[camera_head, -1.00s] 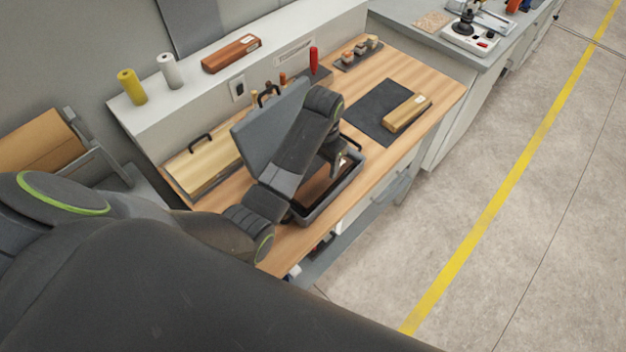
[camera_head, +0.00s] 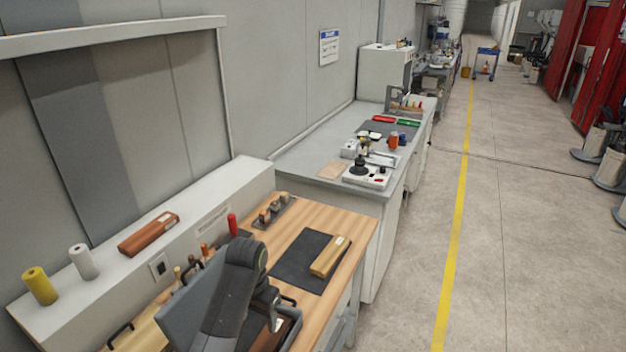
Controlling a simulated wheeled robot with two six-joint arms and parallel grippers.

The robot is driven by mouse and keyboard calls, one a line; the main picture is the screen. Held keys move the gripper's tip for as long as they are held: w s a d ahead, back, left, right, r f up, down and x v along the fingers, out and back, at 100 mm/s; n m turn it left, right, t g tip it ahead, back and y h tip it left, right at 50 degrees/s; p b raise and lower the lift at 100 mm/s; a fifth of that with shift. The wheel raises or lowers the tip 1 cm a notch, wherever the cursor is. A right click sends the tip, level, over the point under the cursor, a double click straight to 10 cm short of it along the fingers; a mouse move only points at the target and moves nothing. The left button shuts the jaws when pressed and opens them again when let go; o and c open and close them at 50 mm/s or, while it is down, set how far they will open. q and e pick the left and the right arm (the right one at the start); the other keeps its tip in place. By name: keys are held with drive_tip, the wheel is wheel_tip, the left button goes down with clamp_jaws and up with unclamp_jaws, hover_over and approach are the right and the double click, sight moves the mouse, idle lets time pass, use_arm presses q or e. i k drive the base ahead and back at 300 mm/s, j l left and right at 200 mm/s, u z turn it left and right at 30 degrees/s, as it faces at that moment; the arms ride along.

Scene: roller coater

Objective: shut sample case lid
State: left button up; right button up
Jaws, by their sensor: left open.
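The sample case is a dark grey case on the wooden bench at the bottom of the view, partly cut off by the picture edge. Its lid (camera_head: 187,312) stands open, tilted up on the left side. The open base (camera_head: 292,330) shows to the right of my arm, with a brown interior. My left gripper (camera_head: 274,316) is open and points down over the base, to the right of the lid. My left forearm hides part of the lid and base. My right gripper is not in view.
A dark mat (camera_head: 296,262) with a wooden block (camera_head: 330,257) lies behind the case. A red-handled tool (camera_head: 232,224) and a small rack (camera_head: 273,211) stand near the back ledge. A grey counter (camera_head: 325,146) continues beyond.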

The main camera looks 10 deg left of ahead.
sight(180, 320)
drive_tip(key=k+l, duration=0.3)
drive_tip(key=k, duration=0.15)
drive_tip(key=k+l, duration=0.35)
drive_tip(key=k, duration=0.1)
